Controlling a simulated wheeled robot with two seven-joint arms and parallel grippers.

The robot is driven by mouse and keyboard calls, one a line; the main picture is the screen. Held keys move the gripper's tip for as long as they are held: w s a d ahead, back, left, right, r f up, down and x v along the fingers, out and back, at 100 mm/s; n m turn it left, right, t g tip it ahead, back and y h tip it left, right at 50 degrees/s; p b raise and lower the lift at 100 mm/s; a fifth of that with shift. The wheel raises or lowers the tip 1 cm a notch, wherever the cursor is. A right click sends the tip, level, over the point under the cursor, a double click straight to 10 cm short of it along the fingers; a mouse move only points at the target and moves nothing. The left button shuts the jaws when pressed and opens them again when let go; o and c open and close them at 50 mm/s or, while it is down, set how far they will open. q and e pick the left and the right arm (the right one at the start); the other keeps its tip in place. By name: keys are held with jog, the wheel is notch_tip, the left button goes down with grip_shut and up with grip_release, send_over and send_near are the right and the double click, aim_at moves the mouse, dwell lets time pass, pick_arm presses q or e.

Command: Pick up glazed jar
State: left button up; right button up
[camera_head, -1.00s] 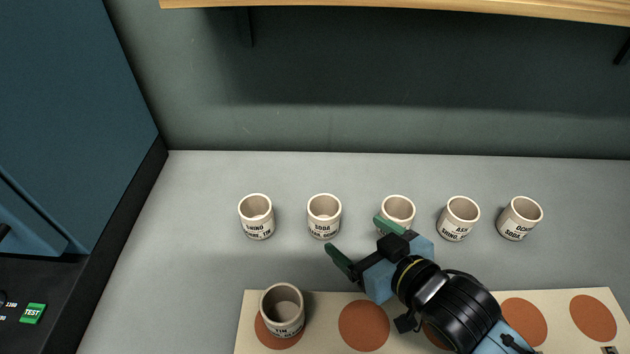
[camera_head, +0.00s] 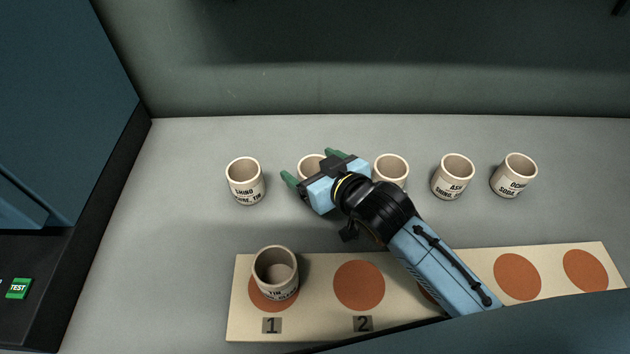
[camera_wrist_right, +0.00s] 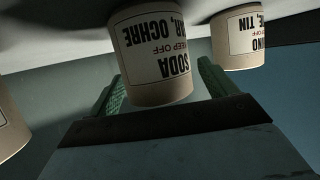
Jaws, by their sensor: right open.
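A row of pale labelled jars stands on the grey bench. The second from the left, a jar marked SODA (camera_head: 309,164), shows only its upper part in the head view. The right wrist view shows this jar (camera_wrist_right: 152,62) upside down, with "SODA" and "OCHRE" on its label. My right gripper (camera_head: 312,168) is open, its green fingers one on each side of this jar. I cannot tell whether either finger touches it. Another jar (camera_head: 276,272), with TIN on its label, stands on orange spot 1. My left gripper is not in view.
The cream board (camera_head: 316,318) has a bare spot 2 (camera_head: 359,286).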

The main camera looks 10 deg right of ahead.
jog(key=shift+w+a+f, duration=0.2)
jog(key=shift+w+f, duration=0.1)
jog(key=shift+w, duration=0.25)
jog(key=c, duration=1.1)
jog(key=shift+c, duration=0.2)
jog(key=shift+r, duration=0.1)
